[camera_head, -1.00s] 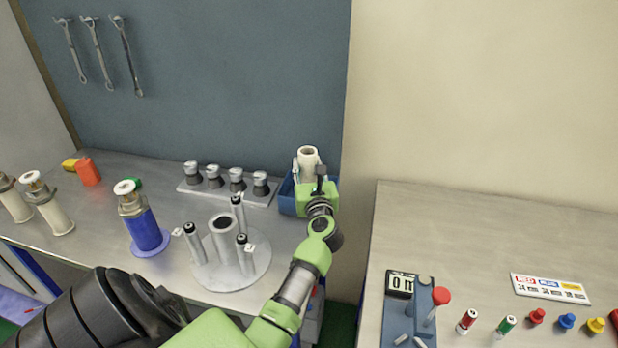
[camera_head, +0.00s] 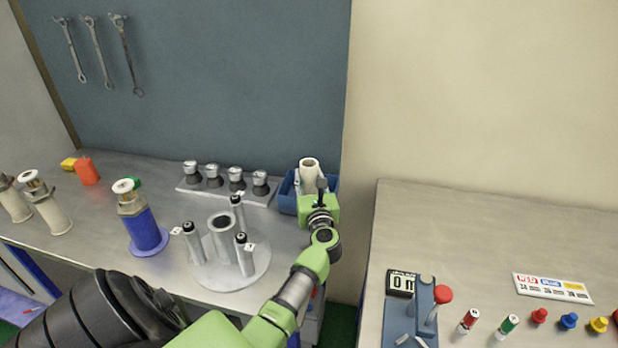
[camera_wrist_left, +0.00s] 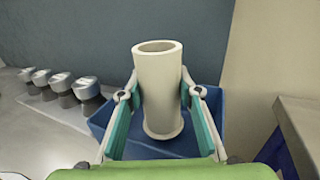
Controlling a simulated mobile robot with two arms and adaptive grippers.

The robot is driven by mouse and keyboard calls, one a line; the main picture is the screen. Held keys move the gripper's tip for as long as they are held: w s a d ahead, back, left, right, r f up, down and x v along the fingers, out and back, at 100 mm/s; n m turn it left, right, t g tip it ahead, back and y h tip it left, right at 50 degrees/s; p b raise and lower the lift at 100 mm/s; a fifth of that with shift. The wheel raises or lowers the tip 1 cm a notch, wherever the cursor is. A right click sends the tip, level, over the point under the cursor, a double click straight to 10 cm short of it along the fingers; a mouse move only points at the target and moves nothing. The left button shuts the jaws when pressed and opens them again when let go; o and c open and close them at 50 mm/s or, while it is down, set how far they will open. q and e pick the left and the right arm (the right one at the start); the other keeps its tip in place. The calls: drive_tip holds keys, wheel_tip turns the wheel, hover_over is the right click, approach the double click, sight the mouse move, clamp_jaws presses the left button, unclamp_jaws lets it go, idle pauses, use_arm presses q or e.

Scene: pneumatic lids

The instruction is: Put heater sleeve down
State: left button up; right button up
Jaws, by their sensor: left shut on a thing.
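The heater sleeve, a cream hollow cylinder (camera_head: 309,166), stands upright at the blue bin (camera_head: 287,197) at the bench's back right corner. My left gripper (camera_head: 311,182) is shut on it. In the left wrist view the sleeve (camera_wrist_left: 160,75) is between the two teal-padded fingers of the left gripper (camera_wrist_left: 160,95), its flared lower end inside the outline of the blue bin (camera_wrist_left: 102,122). I cannot tell whether it touches the bin floor. My right gripper is not in view.
Left of the bin is a plate with several dark-based metal lids (camera_head: 213,178). A round grey stand (camera_head: 232,275) with a central tube and small cylinders is in front. A blue canister (camera_head: 143,230) stands further left. A second table (camera_head: 470,225) is right, across a gap.

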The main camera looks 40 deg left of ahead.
use_arm(q)
drive_tip(key=shift+f, duration=0.2)
drive_tip(key=o, duration=1.1)
drive_tip(key=shift+o, duration=0.2)
drive_tip(key=shift+r, duration=0.2)
drive_tip(key=shift+r+p, duration=0.3)
drive_tip(key=shift+p, duration=0.15)
drive_tip(key=shift+r+p, duration=0.45)
drive_tip(key=shift+s+d+f+b, duration=0.5)
drive_tip(key=shift+d, duration=0.25)
drive_tip(key=b+v, duration=0.1)
drive_tip(key=v, duration=0.9)
drive_tip(key=shift+r+b, duration=0.2)
drive_tip(key=shift+b, duration=0.2)
